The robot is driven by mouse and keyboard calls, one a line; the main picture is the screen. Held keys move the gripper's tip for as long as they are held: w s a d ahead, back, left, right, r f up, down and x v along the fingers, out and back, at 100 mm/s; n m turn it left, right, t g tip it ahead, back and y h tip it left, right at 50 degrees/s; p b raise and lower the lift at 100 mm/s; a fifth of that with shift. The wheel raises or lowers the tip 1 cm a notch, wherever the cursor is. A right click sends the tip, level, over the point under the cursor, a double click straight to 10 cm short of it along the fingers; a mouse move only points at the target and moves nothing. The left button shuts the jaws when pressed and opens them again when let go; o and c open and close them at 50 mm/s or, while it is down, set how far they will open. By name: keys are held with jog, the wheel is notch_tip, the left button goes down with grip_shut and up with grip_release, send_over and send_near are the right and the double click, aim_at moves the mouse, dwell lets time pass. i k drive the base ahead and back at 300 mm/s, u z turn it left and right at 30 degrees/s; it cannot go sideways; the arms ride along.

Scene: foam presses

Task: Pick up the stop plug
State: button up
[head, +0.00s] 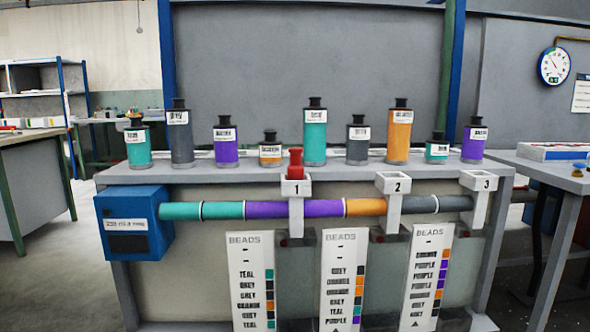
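A red plug (295,163), which looks like the stop plug, stands upright in the top of the white holder marked 1 (296,188). Its lower end is hidden inside the holder. The white holders marked 2 (397,185) and 3 (487,183) show no red plug. My gripper is not in view.
Several labelled bottles, such as a tall teal one (315,137), stand along the bench top (350,158) behind the holders. A coloured pipe (225,210) runs from a blue box (135,222) through the holders. White bead charts (345,275) hang below. Side tables stand left (30,140) and right (540,168).

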aim_at(295, 171)
jog(key=k, duration=0.6)
jog(key=u, duration=0.55)
jog(key=i, duration=1.1)
jog(key=u, duration=0.5)
